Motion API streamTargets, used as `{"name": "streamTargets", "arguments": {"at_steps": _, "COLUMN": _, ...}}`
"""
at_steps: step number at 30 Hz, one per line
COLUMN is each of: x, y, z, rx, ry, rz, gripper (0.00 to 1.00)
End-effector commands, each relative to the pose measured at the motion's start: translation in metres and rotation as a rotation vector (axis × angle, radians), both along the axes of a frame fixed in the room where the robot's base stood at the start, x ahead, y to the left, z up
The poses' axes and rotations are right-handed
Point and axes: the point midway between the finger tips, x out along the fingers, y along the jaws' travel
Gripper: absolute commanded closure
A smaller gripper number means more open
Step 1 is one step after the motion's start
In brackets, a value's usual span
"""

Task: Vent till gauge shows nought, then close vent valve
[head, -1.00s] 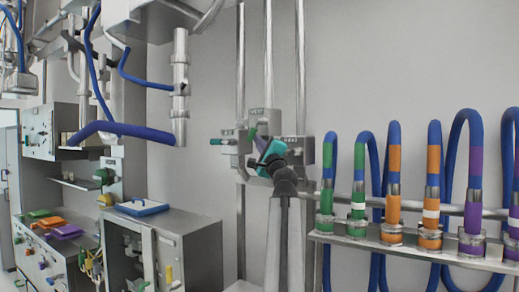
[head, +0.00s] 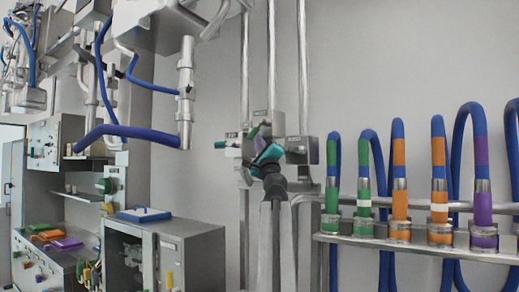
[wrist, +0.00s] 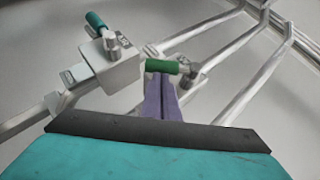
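A valve panel on the wall holds several small grey boxes (head: 290,150). In the wrist view, a green handle (wrist: 162,66) sits on a silver stem on one box. A teal handle (wrist: 95,22) stands on the box to its left; it also shows in the head view (head: 221,145). My gripper (wrist: 160,80) has purple fingers lying side by side with only a thin line between them, and a teal body. Their tips are at the green handle; I cannot tell whether they touch it. In the head view, my gripper (head: 253,131) is at the panel. I can make out no gauge reading.
A rail (head: 405,241) with several banded blue hoses stands at the right. Vertical pipes (head: 272,60) run above the panel. A grey cabinet (head: 190,245) with a blue tray (head: 145,213) is at the left. Blue hoses and pipework hang at upper left.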

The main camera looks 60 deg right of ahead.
Motion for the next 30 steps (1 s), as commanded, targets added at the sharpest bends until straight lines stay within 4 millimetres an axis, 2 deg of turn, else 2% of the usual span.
{"name": "streamTargets", "arguments": {"at_steps": 30, "x": 0.019, "y": 0.000, "z": 0.003, "rx": -0.002, "ry": -0.027, "rz": 0.003, "gripper": 1.00}}
